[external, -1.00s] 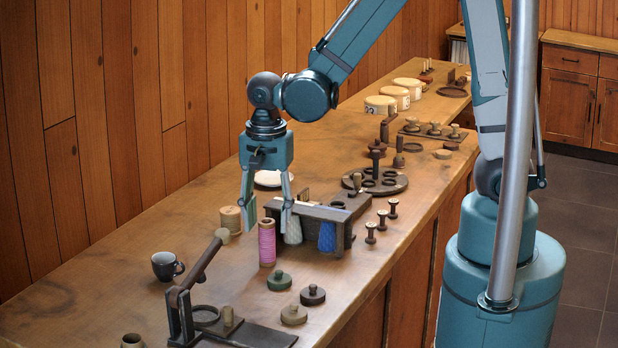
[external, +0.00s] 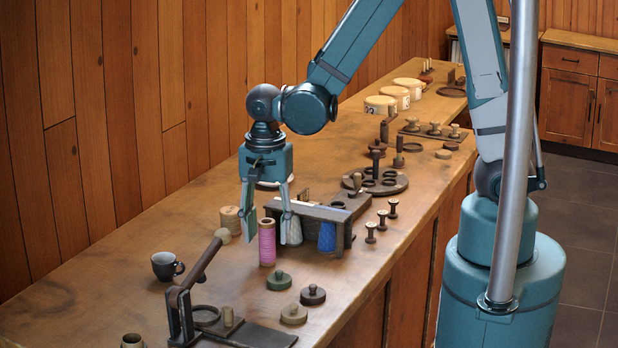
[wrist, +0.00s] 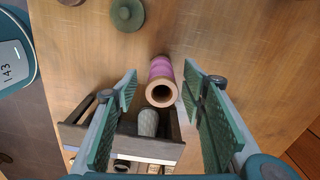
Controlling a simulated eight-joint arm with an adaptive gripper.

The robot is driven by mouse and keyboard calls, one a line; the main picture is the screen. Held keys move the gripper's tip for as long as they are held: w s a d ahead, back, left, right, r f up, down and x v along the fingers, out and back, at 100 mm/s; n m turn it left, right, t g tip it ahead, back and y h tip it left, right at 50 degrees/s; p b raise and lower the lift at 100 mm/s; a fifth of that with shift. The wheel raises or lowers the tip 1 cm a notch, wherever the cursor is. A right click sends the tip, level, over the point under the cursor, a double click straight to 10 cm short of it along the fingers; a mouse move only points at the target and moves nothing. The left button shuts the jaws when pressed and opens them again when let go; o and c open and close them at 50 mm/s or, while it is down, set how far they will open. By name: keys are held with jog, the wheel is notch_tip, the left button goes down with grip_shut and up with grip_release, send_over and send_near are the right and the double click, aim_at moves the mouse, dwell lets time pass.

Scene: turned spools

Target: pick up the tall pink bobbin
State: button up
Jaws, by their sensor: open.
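The tall pink bobbin (external: 267,243) stands upright on the wooden bench, left of the dark rack, with its brown top rim showing above the pink thread. In the wrist view the pink bobbin (wrist: 162,84) is seen from above, its hollow end facing the camera between the two green-padded fingers. My gripper (external: 267,228) is open and points down, its fingers around the height of the bobbin's upper part. In the wrist view my gripper (wrist: 160,82) has a gap on both sides of the bobbin.
The dark rack (external: 310,212) with pale and blue spools (external: 327,237) stands close on the right. A wooden spool (external: 230,219) is behind left. A dark mug (external: 166,266), a lever stand (external: 185,312) and low knobbed discs (external: 279,281) lie toward the front.

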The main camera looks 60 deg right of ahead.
aim_at(267, 248)
jog(key=shift+f, duration=0.2)
dwell(0.3)
jog(key=shift+w+f+b, duration=0.1)
jog(key=shift+f+b, duration=0.2)
jog(key=shift+f, duration=2.15)
jog(key=c, duration=1)
